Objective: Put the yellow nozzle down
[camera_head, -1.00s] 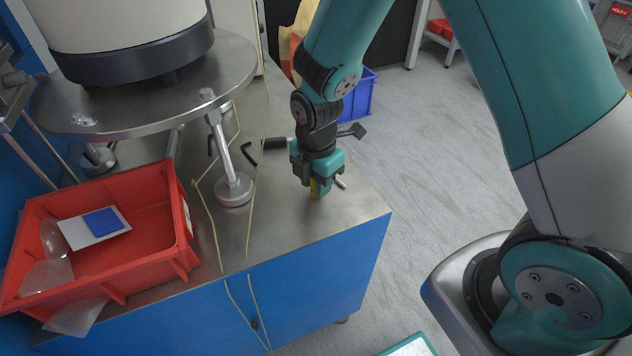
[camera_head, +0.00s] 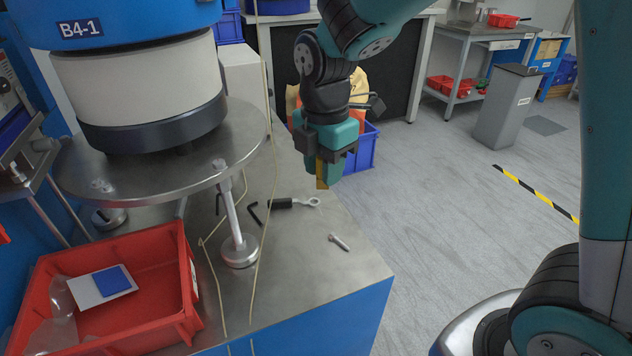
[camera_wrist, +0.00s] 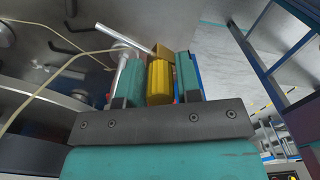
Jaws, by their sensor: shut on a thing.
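The yellow nozzle (camera_head: 322,173) is between the fingers of my gripper (camera_head: 328,160) in the head view, its lower end sticking out below them. In the wrist view the ribbed yellow nozzle (camera_wrist: 160,82) sits between the two teal fingers of my gripper (camera_wrist: 158,78), which is shut on it. The gripper points down and hangs above the steel worktop (camera_head: 300,250), clear of it. The part of the nozzle inside the jaws is hidden in the head view.
A bolt (camera_head: 339,242), a black-handled tool (camera_head: 294,203) and a hex key (camera_head: 255,212) lie on the worktop. A blue crate (camera_head: 362,150) is behind.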

